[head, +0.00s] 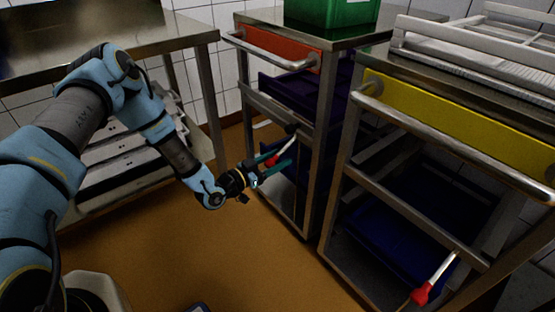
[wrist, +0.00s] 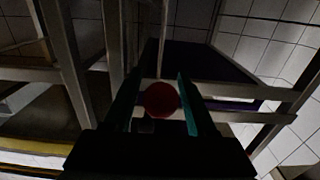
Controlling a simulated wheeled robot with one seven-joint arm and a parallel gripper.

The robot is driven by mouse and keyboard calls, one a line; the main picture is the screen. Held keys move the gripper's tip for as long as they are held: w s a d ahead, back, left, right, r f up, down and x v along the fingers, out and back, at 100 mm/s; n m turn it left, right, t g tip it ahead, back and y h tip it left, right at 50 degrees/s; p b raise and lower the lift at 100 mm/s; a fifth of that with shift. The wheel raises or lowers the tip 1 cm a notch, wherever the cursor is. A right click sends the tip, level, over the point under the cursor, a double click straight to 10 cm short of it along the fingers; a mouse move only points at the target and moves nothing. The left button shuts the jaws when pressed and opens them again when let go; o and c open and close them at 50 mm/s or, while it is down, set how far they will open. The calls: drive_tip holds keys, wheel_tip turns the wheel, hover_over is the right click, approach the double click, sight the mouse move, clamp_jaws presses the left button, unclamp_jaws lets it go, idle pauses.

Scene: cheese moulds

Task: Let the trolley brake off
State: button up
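The trolley with the orange panel (head: 280,45) stands in the middle of the head view. Its brake lever (head: 284,147) is a pale bar slanting down from the frame, with a red knob at its lower end. My gripper (head: 273,163) is at this knob, its teal fingers on either side. In the wrist view the red knob (wrist: 160,99) sits between the two fingers (wrist: 158,85), which look apart, with no clear grip on it. The trolley with the yellow panel (head: 455,115) has a similar lever (head: 437,272) with a red knob, slanting down at lower right.
A green crate (head: 330,12) stands on the orange-panel trolley, and white racks (head: 480,45) lie on the yellow-panel one. Dark blue crates (head: 395,235) sit on lower shelves. A steel table (head: 110,40) is at left. The brown floor (head: 240,260) between is mostly clear.

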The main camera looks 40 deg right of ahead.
clamp_jaws()
idle(1.1)
